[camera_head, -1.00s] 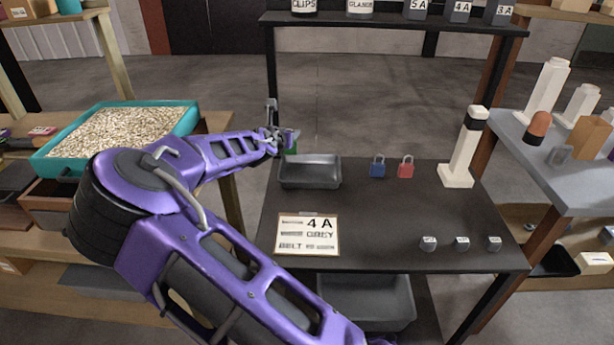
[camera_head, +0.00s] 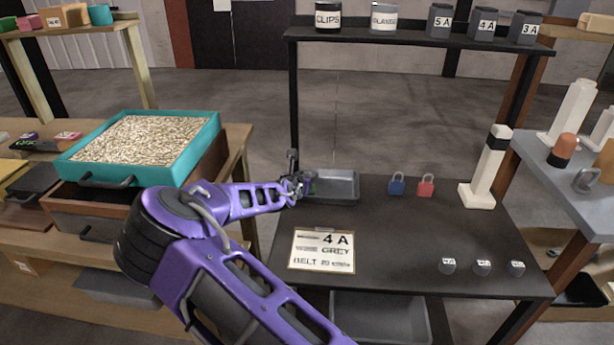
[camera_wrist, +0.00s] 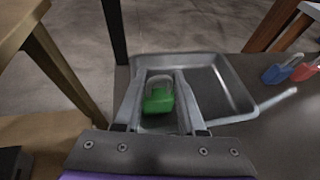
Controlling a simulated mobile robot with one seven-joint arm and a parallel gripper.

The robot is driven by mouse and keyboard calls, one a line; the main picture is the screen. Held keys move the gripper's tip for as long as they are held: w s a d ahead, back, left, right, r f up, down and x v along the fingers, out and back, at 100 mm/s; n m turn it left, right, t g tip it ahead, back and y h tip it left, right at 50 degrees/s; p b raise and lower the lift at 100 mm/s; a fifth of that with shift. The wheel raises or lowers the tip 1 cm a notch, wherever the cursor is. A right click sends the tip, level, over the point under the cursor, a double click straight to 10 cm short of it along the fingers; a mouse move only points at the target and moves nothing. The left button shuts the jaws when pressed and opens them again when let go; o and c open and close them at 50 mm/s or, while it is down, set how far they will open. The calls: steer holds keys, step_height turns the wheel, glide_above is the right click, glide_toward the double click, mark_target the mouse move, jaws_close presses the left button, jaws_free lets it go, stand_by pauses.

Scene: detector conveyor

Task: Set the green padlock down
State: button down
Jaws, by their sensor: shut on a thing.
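The green padlock (camera_wrist: 159,101) is between the two fingers of my gripper (camera_wrist: 161,82) in the wrist view, its grey shackle pointing away. My gripper is shut on it. In the head view my gripper (camera_head: 301,186) is at the left end of the grey metal tray (camera_head: 343,200) on the dark table, and the padlock is mostly hidden there. In the wrist view the padlock shows over the left part of the tray (camera_wrist: 236,87). I cannot tell whether it touches the tray floor.
A blue padlock (camera_head: 397,186) and a red padlock (camera_head: 426,187) stand right of the tray. A white post (camera_head: 484,170) stands farther right. A sign reading 4A GREY (camera_head: 321,250) lies in front of the tray. Several small labelled weights (camera_head: 482,267) sit at the front right.

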steer(key=shift+f, duration=0.2)
steer(key=c, duration=0.5)
jaws_free()
steer(key=shift+r, duration=0.15)
steer(key=shift+s+a+r, duration=0.1)
steer(key=shift+r, duration=0.05)
steer(key=p+v, duration=0.1)
steer(key=v, duration=1)
steer(key=shift+s+r, duration=0.2)
steer(key=shift+s, duration=0.1)
steer(key=shift+a, duration=0.1)
